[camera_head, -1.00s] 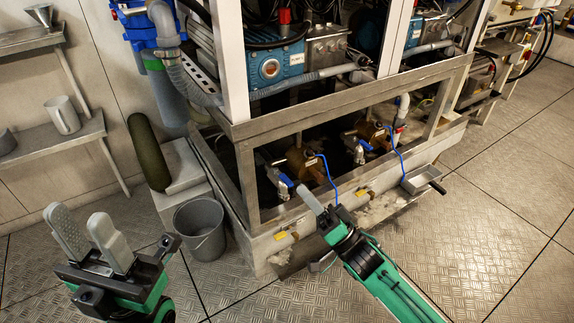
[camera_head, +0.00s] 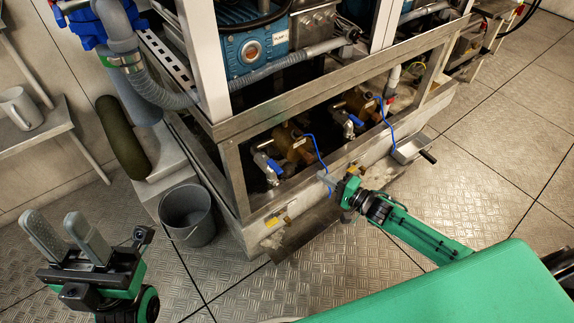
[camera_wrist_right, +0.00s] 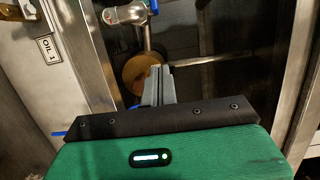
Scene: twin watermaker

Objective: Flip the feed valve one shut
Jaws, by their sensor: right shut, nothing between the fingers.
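Two small metal valves with blue levers sit inside the open lower frame. The nearer left valve (camera_head: 268,164) has its blue lever slanting down to the right; the other valve (camera_head: 351,121) is further right. I cannot read which is numbered one. My right gripper (camera_head: 325,178) is shut and empty, in front of the frame, to the right of and apart from the left valve. In the right wrist view the gripper (camera_wrist_right: 159,72) points into the frame, with a silver valve (camera_wrist_right: 125,14) and its blue lever at the top edge. My left gripper (camera_head: 52,217) is open and empty, far left.
Thin blue hoses (camera_head: 319,155) hang near the right gripper. A grey bucket (camera_head: 187,215) stands left on the floor. A small tray (camera_head: 410,148) sits right. An OIL 1 label (camera_wrist_right: 45,48) shows.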

